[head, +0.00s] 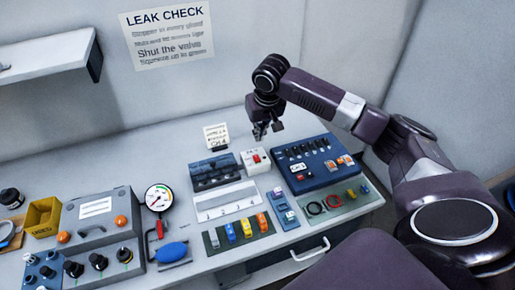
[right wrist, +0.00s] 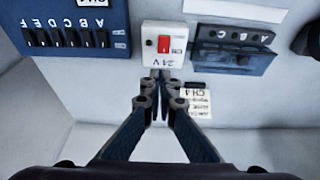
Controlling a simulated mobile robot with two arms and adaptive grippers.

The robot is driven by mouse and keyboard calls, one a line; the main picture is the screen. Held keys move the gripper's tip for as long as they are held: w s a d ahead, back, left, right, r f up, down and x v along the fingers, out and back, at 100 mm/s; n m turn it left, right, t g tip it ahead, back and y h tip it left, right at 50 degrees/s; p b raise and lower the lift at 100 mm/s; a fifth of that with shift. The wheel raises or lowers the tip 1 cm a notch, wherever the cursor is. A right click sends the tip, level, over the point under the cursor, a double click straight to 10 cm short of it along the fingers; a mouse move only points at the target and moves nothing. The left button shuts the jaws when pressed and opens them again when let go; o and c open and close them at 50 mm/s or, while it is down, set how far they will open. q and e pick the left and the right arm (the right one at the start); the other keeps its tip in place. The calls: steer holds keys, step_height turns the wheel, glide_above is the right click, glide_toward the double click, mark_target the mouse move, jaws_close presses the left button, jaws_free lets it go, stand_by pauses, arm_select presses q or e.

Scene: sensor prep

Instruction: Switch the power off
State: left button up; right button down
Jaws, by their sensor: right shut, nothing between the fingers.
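A small white box marked 24 V (head: 252,168) with a red rocker switch (head: 256,158) stands on the bench between the dark rack and the blue panel. In the right wrist view the box (right wrist: 148,57) and its red rocker (right wrist: 164,44) lie just past my fingertips. My right gripper (head: 262,134) is shut and empty, pointing down behind the box and seemingly apart from it. In the right wrist view its fingers (right wrist: 161,76) come together at the box's labelled edge. Which side of the rocker is pressed cannot be told. My left gripper is not in view.
A blue panel (head: 333,178) with lettered switches stands right of the box, a dark rack (head: 213,183) left of it. A small card (head: 216,136) stands behind. A gauge (head: 158,197), blue bulb (head: 171,252) and grey control box (head: 77,225) fill the left side.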

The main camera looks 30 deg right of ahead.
mark_target(256, 155)
steer(key=x, duration=0.2)
steer(key=p+x, duration=0.1)
steer(key=x, duration=0.4)
steer(key=shift+s+a+f, duration=0.1)
steer(key=shift+s+f, duration=0.15)
steer(key=shift+f, duration=0.65)
steer(key=shift+p, duration=0.3)
steer(key=shift+f+p, duration=0.15)
steer(key=shift+p, duration=0.2)
steer(key=shift+w, duration=0.1)
